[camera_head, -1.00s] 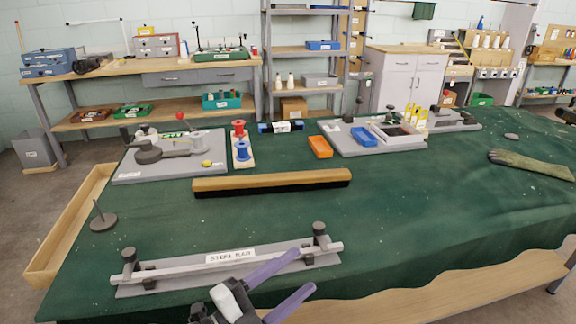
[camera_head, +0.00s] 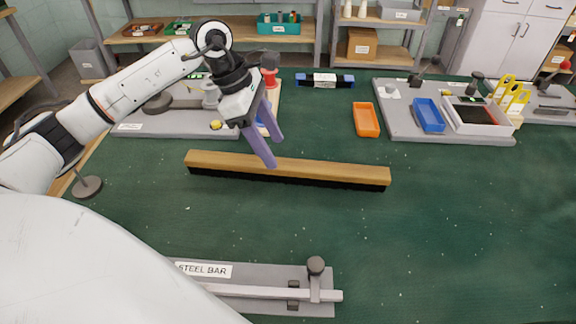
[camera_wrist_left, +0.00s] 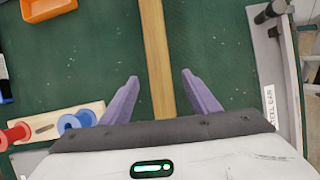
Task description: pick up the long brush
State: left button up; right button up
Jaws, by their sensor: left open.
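The long brush (camera_head: 330,171) lies on the green table, with a wooden back on top and dark bristles below. My left gripper (camera_head: 275,151) is open above the brush, left of its middle, with purple fingers pointing down. In the left wrist view the brush's wooden back (camera_wrist_left: 156,55) runs between the two open fingers (camera_wrist_left: 160,95), apart from both. Part of the brush is hidden by the wrist there. My right gripper is not in view.
A steel bar fixture (camera_head: 300,295) lies in front of the brush. An orange tray (camera_head: 366,120), a grey board with a blue tray (camera_head: 429,115) and spools (camera_head: 269,78) stand behind it. The table right of the brush is clear.

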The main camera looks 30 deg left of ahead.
aim_at(282, 163)
pick_arm(q)
jog(key=p+x, duration=0.1)
jog(key=x, duration=0.6)
jog(key=shift+a+f, duration=0.1)
jog(key=shift+f, duration=0.1)
jog(key=shift+c, duration=0.3)
jog(key=shift+r, duration=0.1)
jog(key=c, duration=1.3)
jog(key=shift+r+b, duration=0.35)
jog(key=shift+r, duration=4.65)
